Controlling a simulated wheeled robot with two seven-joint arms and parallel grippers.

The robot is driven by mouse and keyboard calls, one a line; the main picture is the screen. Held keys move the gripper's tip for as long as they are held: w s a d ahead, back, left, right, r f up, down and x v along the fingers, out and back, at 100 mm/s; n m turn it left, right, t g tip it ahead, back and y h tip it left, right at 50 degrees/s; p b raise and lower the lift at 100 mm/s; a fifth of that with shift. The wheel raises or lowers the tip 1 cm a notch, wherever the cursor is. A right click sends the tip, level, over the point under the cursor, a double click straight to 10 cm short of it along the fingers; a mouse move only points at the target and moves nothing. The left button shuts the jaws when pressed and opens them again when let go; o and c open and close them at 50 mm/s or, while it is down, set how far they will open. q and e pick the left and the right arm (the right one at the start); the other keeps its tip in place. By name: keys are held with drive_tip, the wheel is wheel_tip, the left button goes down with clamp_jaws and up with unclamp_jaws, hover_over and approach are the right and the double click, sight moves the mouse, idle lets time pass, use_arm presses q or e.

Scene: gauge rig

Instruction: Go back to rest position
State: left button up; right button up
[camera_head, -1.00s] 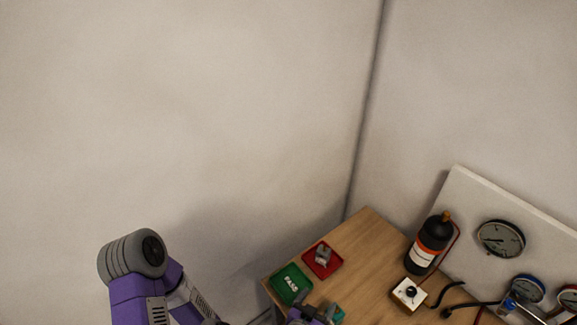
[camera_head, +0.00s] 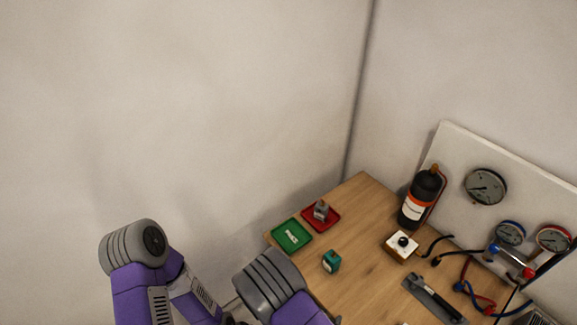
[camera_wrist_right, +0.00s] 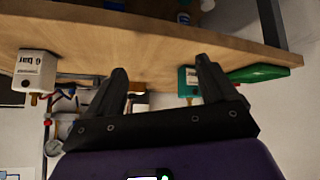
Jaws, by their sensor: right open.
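My right gripper (camera_wrist_right: 161,66) shows in the right wrist view, its two dark fingers spread with nothing held between them. The wooden table (camera_wrist_right: 150,45) edge is beyond the fingertips. In the head view, a purple and grey part of my right arm (camera_head: 272,287) is at the bottom centre, beside the near left side of the table (camera_head: 352,245); its gripper is not visible there. My left arm (camera_head: 135,270) is bent at the lower left, clear of the table. My left gripper is out of view.
A green tray (camera_head: 281,243), a red tray (camera_head: 332,222) holding a grey object, and a green box (camera_head: 331,261) are near the right arm. A black bottle (camera_head: 412,212), a white-topped box (camera_head: 396,252) and a gauge panel (camera_head: 455,150) stand farther right.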

drive_tip(key=s+f+n+g+y+b, duration=0.1)
drive_tip(key=s+f+g+y+b, duration=0.2)
drive_tip(key=f+b, duration=0.3)
drive_tip(key=s+f+n+g+y+b, duration=0.1)
drive_tip(key=s+f+g+y+b, duration=0.2)
drive_tip(key=f, duration=0.7)
drive_tip(key=s+a+y+b, duration=0.1)
drive_tip(key=s+y+b, duration=0.1)
drive_tip(key=y+b, duration=0.1)
drive_tip(key=shift+s+f+b, duration=0.15)
drive_tip(key=shift+b, duration=0.3)
